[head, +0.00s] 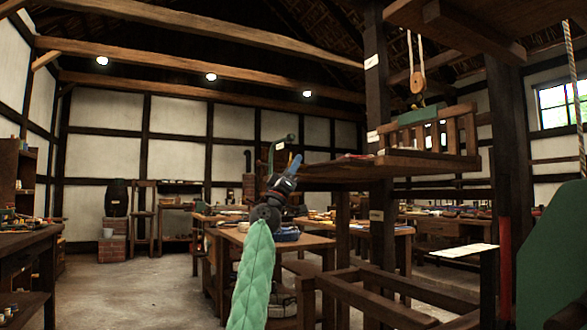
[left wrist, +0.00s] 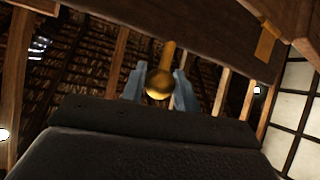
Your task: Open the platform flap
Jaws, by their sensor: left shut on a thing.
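The raised wooden platform (head: 345,172) stands right of centre in the head view, with a slatted wooden rail (head: 468,133) on top. My left gripper (head: 295,163) is raised at the platform's left end. In the left wrist view, its two blue fingers (left wrist: 160,90) are closed on either side of a round brass knob (left wrist: 160,85). A short brass stem runs from the knob towards the dark wooden board (left wrist: 215,40) above. I cannot tell the flap's outline from the platform's boards. The knob is too small to make out in the head view. My right gripper is out of view.
Dark posts (head: 375,130) and low wooden beams (head: 395,305) stand under and in front of the platform. A pulley (head: 417,83) hangs above it. Workbenches (head: 262,240) with small items stand behind my left arm. A large dark green shape (head: 552,255) fills the right edge. The floor (head: 145,285) at left is clear.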

